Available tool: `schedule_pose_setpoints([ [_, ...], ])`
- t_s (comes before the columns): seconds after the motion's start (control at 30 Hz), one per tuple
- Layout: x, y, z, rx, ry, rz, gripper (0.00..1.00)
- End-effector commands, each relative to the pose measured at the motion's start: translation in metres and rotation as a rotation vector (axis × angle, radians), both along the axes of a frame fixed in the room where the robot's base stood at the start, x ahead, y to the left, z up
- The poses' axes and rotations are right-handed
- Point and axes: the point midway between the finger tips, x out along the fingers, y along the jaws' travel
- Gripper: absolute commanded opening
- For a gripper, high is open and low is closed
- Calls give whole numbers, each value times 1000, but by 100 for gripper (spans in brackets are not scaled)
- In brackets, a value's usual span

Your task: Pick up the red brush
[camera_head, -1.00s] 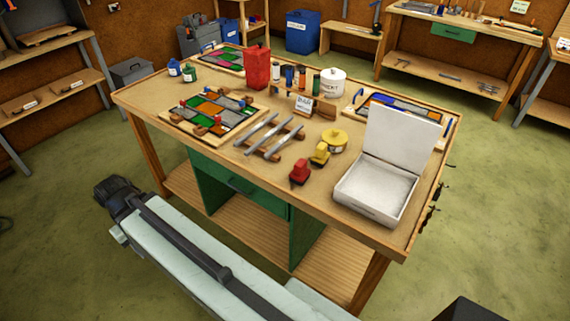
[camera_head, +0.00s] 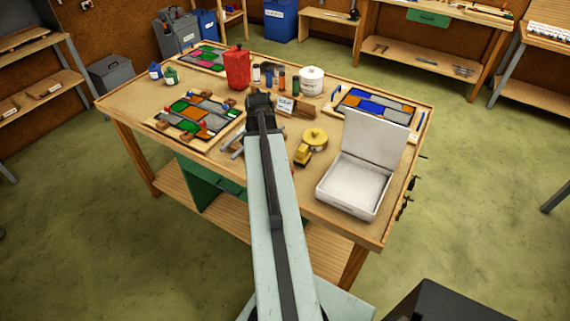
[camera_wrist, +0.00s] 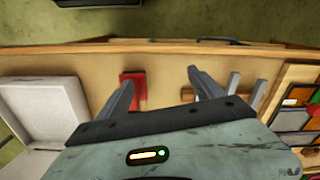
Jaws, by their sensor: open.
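The red brush (camera_wrist: 138,86) lies on the workbench top in the wrist view, partly hidden by one finger of my gripper (camera_wrist: 160,78). The gripper is open and empty. I cannot tell whether the left finger touches the brush. In the head view my arm covers the spot where the brush lies.
A white open box (camera_head: 352,196) stands at the bench's right. A yellow brush-like piece (camera_head: 302,155) and a yellow-lidded tub (camera_head: 315,140) are just right of my arm. Grey bars (camera_head: 233,143) on wooden supports lie left of it. A leaded panel (camera_head: 197,113) is farther left.

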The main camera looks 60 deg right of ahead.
Motion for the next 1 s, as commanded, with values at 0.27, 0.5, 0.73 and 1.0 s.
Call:
schedule_pose_setpoints([
  [0.27,-61,-50,5,5,2,-201,76],
  [0.5,-60,-50,-16,5,3,-201,76],
  [0.73,-60,-50,-24,5,3,-200,76],
  [1.0,-58,-52,-64,5,3,-199,76],
])
